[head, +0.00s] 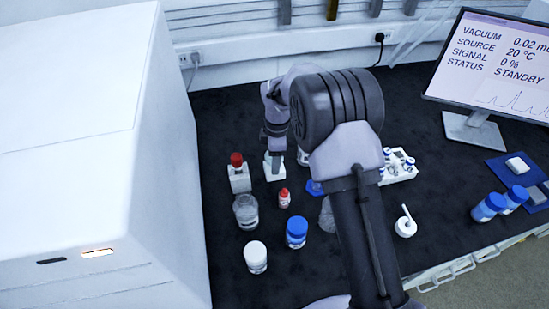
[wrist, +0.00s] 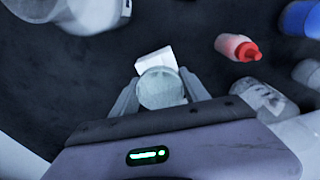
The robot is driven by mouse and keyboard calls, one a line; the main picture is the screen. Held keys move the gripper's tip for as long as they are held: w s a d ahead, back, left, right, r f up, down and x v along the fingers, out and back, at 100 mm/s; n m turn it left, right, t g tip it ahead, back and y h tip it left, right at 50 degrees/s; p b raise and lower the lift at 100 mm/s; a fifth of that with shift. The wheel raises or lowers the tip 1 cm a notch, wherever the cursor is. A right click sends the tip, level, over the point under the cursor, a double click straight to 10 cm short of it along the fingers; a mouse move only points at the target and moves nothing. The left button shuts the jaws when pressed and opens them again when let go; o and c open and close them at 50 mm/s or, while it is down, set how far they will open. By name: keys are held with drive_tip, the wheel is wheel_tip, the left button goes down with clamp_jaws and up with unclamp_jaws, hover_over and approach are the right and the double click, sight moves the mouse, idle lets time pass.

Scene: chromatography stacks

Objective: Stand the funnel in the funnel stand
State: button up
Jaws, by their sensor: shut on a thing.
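The funnel (wrist: 161,88) shows in the wrist view as a pale, round, translucent mouth between the two fingers of my gripper (wrist: 158,95). My gripper is shut on it. A white block, which looks like the funnel stand (wrist: 154,57), lies just beyond the funnel's rim in the wrist view. In the head view my gripper (head: 274,148) points down over this white block (head: 273,172) on the dark bench. The funnel's lower part and stem are hidden, so I cannot tell whether the stem is inside the stand.
A white block with a red-topped item (head: 239,175) stands left of the stand. A clear jar (head: 246,211), a small red-capped bottle (head: 284,198), a blue-capped jar (head: 296,232) and a white-capped jar (head: 255,257) stand nearer. A large white cabinet (head: 75,150) bounds the left.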

drive_tip(key=shift+s+f, duration=0.1)
drive_tip(key=shift+f, duration=0.45)
drive_tip(key=o, duration=1.5)
drive_tip(key=shift+f, duration=0.1)
drive_tip(key=shift+o, duration=0.2)
drive_tip(key=o, duration=0.4)
drive_tip(key=shift+o, duration=0.2)
wheel_tip(320, 180, up, 7)
drive_tip(key=p, duration=0.6)
drive_tip(key=shift+r, duration=0.2)
drive_tip(key=shift+f, duration=0.15)
